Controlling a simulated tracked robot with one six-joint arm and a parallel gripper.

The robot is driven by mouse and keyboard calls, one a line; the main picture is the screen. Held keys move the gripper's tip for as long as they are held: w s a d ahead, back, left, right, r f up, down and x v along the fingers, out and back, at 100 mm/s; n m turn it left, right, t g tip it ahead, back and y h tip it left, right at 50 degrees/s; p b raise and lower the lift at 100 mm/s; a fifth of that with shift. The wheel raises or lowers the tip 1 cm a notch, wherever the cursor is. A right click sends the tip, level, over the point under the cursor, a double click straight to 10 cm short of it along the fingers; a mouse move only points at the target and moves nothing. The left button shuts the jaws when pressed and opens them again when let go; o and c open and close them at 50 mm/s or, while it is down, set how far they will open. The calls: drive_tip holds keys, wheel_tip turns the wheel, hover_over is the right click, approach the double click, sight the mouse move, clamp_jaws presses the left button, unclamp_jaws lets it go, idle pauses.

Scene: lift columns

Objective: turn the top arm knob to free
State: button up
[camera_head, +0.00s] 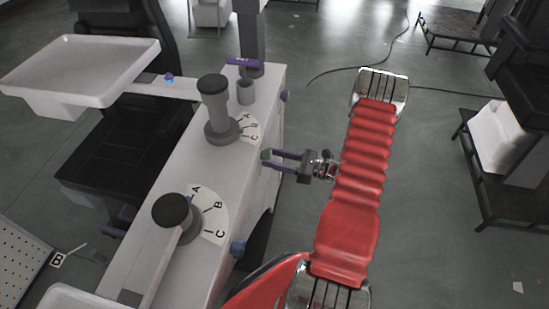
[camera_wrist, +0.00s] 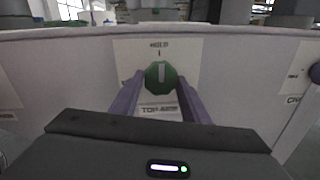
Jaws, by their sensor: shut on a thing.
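The top arm knob (camera_wrist: 161,77) is a green octagonal knob on a pale plate (camera_wrist: 128,52) on the white cabinet's side. Its white line stands upright, toward a mark and small lettering above that seems to read "HELD". The label below (camera_wrist: 158,109) seems to read "TOP ARM" and is partly hidden by my gripper. My gripper (camera_wrist: 162,83) has one purple finger on each side of the knob and is shut on it. In the head view my gripper (camera_head: 268,157) reaches left from the red arm to the cabinet side, with a bit of green at its fingertips.
A blue knob (camera_head: 238,247) and a purple knob (camera_head: 285,96) stick out of the same side. Open floor lies right of my arm.

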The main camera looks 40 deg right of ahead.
drive_tip(key=shift+n, duration=0.3)
drive_tip(key=shift+c, duration=0.2)
drive_tip(key=shift+w+d+f+n+y, duration=0.1)
drive_tip(key=shift+n+y, duration=0.4)
drive_tip(key=shift+n, duration=4.1)
drive_tip(key=shift+w+d+n+y, duration=0.1)
drive_tip(key=shift+n+y, duration=0.4)
drive_tip(key=shift+n, duration=4.1)
drive_tip(key=shift+s, duration=0.1)
drive_tip(key=o, duration=1.1)
drive_tip(key=shift+c, duration=0.2)
drive_tip(key=v, duration=1.3)
drive_tip(key=shift+s+d, duration=0.2)
drive_tip(key=shift+d, duration=0.1)
